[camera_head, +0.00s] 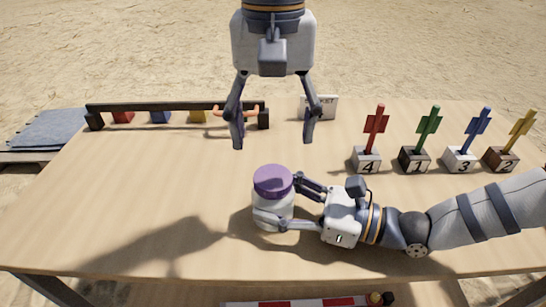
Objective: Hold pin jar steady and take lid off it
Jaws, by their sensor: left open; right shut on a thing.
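The pin jar (273,209) is a whitish jar standing upright on the table, with a purple lid (273,180) on top. My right gripper (290,205) comes in from the right and is shut on the jar's body, one finger on its far side and one on its near side. My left gripper (273,137) points down above and behind the jar. Its fingers are spread wide and empty, apart from the lid.
Numbered blocks bearing coloured figures, such as the red one (375,131), stand at the table's right. A dark rail (180,107) with coloured blocks is at the back left. The left tabletop (130,190) is clear.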

